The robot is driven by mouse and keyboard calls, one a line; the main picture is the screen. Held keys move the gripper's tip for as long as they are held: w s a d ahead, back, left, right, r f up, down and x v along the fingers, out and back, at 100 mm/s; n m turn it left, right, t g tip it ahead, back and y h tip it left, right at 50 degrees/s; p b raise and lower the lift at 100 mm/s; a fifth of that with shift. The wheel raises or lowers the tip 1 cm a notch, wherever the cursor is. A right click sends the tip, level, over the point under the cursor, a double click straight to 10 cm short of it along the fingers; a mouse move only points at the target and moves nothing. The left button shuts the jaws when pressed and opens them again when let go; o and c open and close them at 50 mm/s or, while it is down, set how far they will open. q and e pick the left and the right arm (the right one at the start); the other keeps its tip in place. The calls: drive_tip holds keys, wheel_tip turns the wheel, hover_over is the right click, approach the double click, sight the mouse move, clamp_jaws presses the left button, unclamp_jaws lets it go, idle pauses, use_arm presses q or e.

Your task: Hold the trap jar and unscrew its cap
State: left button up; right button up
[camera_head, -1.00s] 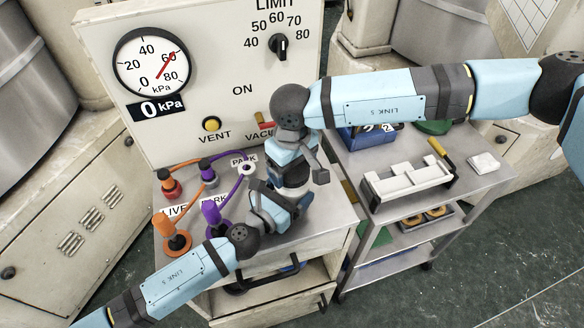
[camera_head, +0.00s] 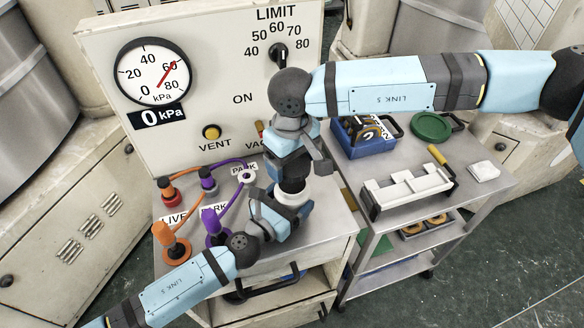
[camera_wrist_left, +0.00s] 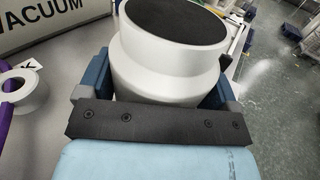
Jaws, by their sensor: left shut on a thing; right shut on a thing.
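The trap jar (camera_head: 294,197) is a pale grey-white vessel near the cabinet's front right. It stands upright, and my left gripper (camera_head: 283,206) is shut around its side. In the left wrist view the jar (camera_wrist_left: 170,72) fills the middle between the blue fingers. Its round top is dark, with no gripper on it in that view; I cannot tell whether it is an open mouth. My right gripper (camera_head: 292,172) is directly above the jar, pointing down and shut on the cap, which its fingers mostly hide. Whether the jar touches the cabinet top is hidden.
The gauge panel (camera_head: 205,90) stands behind, with orange and purple hoses (camera_head: 212,222) at the left of the cabinet top. A trolley (camera_head: 480,195) at right carries a blue bin (camera_head: 368,147), a green disc (camera_head: 431,127) and a white rack (camera_head: 405,188).

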use_arm(q)
drive_tip(key=o, duration=1.5)
